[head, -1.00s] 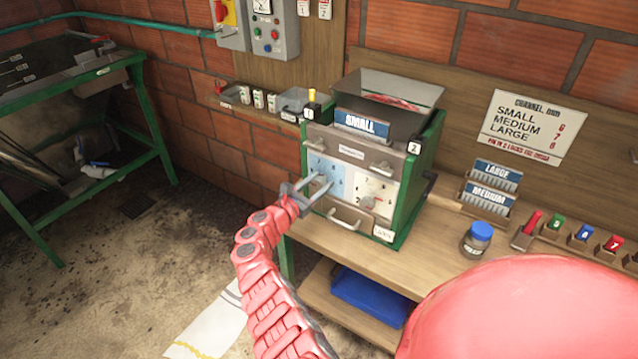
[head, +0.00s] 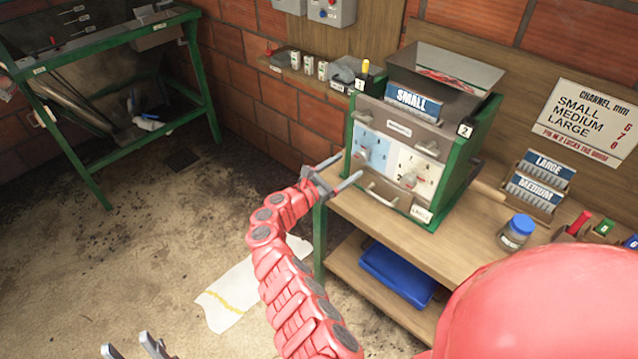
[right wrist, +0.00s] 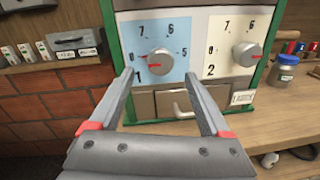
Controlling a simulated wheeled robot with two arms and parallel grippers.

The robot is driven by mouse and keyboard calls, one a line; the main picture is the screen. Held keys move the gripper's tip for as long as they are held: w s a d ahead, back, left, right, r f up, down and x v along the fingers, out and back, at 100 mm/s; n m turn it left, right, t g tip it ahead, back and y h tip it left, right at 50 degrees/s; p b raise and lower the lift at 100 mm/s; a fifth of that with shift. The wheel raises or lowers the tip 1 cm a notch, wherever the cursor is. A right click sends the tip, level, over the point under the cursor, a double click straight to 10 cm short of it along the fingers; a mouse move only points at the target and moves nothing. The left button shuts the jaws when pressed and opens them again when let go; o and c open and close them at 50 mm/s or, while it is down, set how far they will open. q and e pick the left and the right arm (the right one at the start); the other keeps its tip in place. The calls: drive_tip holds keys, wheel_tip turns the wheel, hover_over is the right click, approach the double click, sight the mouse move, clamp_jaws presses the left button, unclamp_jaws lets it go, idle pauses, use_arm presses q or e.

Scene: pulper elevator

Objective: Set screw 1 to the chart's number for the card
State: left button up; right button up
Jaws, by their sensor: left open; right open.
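The grey machine's front has a blue panel (head: 371,146) and a white panel (head: 416,170), each with a dial. In the right wrist view the blue panel, marked 1, has a round grey knob (right wrist: 160,62) with a red mark towards its left, near the 8; its exact reading is unclear. My right gripper (head: 345,175) is open and empty, in front of and below the blue panel, apart from the knob. My left gripper (head: 135,347) is open and empty over the floor. A SMALL card (head: 413,100) stands on top. The chart (head: 590,122) lists SMALL, MEDIUM, LARGE; SMALL appears as 6.
LARGE and MEDIUM cards stand in a rack (head: 540,210) at right. A jar with a blue lid (head: 516,232) stands on the bench (head: 440,255). A blue bin (head: 398,275) is on the lower shelf. A green-framed table (head: 95,60) stands at left; open floor lies between.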

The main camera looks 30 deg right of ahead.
drive_tip(key=v, duration=1)
